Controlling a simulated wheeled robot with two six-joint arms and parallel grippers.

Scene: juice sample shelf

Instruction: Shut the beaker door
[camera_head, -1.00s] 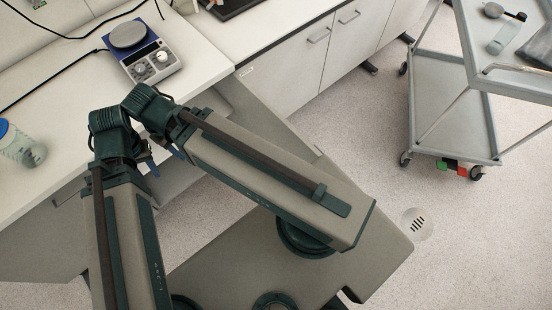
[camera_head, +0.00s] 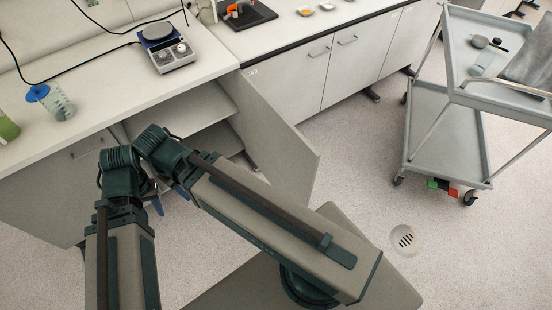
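A cabinet under the left counter is open. Its grey door (camera_head: 278,140) stands swung out from the right side, at an angle to the counter front. Shelves (camera_head: 205,103) show inside. A clear beaker (camera_head: 60,106) with a blue piece at its left stands on the counter, left of the opening. My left gripper (camera_head: 170,198) is mostly hidden behind my arms. Two bluish fingertips show apart, below the counter edge and in front of the opening, left of the door, with nothing visible between them. My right gripper is hidden; only its arm shows.
A blue-and-grey hotplate device (camera_head: 165,50) stands on the counter. A green container (camera_head: 6,127) is at the left edge. A closed front with a handle (camera_head: 92,147) is left of the opening. A grey trolley (camera_head: 447,125) stands right. Floor (camera_head: 365,170) between door and trolley is clear.

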